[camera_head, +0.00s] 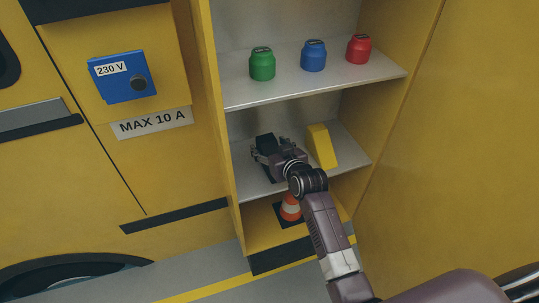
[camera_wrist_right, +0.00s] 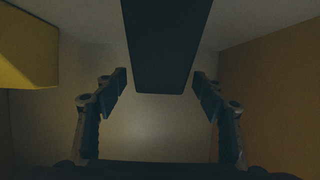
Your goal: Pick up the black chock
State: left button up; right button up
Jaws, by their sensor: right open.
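The black chock (camera_wrist_right: 160,45) is a dark block in the right wrist view, between the two spread fingers of my right gripper (camera_wrist_right: 159,78). A gap shows on each side, so the fingers look apart from it. In the head view my right gripper (camera_head: 266,150) is over the middle shelf of the yellow cabinet, and the chock there is mostly hidden by or hard to tell from the dark gripper. My right gripper is open. My left gripper is not in view.
A yellow chock (camera_head: 321,146) stands close on the right on the same shelf (camera_head: 352,153). Green (camera_head: 262,64), blue (camera_head: 313,55) and red (camera_head: 359,48) canisters stand on the shelf above. An orange-white cone (camera_head: 290,208) is below. Cabinet walls bound both sides.

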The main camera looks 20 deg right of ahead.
jog(key=shift+c, duration=0.5)
jog(key=c, duration=1.5)
jog(key=shift+r, duration=0.15)
grip_shut()
